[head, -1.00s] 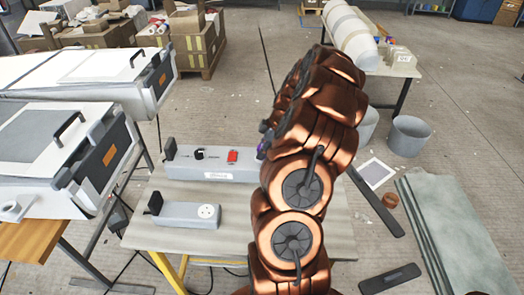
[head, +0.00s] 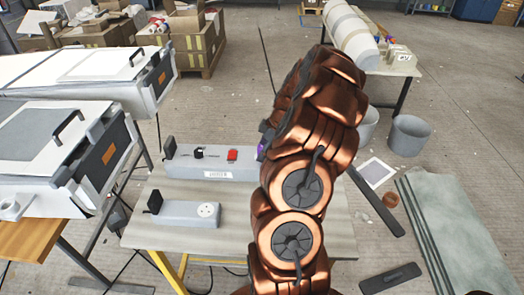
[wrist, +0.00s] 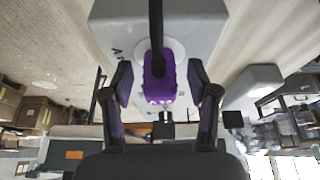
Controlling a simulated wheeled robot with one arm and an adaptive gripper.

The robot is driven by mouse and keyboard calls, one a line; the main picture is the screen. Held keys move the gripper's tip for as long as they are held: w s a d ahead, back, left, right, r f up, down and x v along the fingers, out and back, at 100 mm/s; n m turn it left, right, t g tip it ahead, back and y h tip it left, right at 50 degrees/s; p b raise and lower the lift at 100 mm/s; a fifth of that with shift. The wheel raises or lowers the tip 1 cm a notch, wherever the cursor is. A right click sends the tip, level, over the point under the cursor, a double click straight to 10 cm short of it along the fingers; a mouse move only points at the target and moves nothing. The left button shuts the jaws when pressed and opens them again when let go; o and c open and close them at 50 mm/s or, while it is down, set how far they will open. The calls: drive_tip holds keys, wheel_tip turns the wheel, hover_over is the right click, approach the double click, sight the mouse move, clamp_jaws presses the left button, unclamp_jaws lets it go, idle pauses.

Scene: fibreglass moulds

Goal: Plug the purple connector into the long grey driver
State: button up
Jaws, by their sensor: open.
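The long grey driver (head: 210,173) lies on the table, with black parts, a red switch and a label on it; its right end is hidden behind my arm. In the wrist view, its grey body (wrist: 207,22) fills the top middle. The purple connector (wrist: 159,86), on a black cable, sits in front of a pale round socket on the driver. It overlaps the socket in this view; I cannot tell how deep it is in. My gripper (wrist: 160,88) is open, with one finger on each side of the connector and visible gaps. In the head view, the gripper is mostly hidden behind my arm.
A shorter grey box (head: 190,214) with a round white socket stands nearer on the same table (head: 290,240). White moulds (head: 60,125) on stands are at the left. A bucket (head: 409,136) and sheets (head: 450,235) are on the floor at the right.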

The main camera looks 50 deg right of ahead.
drive_tip(key=v, duration=1.2)
drive_tip(key=shift+w+a, duration=0.1)
drive_tip(key=w+a+r+g+p, duration=0.1)
drive_tip(key=a+r, duration=0.3)
drive_tip(key=a, duration=0.8)
drive_tip(key=w+a+r+g+p, duration=0.1)
drive_tip(key=a+r, duration=0.3)
drive_tip(key=a, duration=0.7)
drive_tip(key=s+a+r+m+g+h+p, duration=0.15)
drive_tip(key=s+a+m, duration=0.25)
drive_tip(key=s+a, duration=0.95)
drive_tip(key=s+a+f+m+g+h, duration=0.1)
drive_tip(key=s+a+m+g, duration=0.1)
drive_tip(key=s, duration=0.8)
drive_tip(key=shift+a+f+m+p, duration=0.3)
drive_tip(key=shift+a+m, duration=0.6)
drive_tip(key=shift+a, duration=0.05)
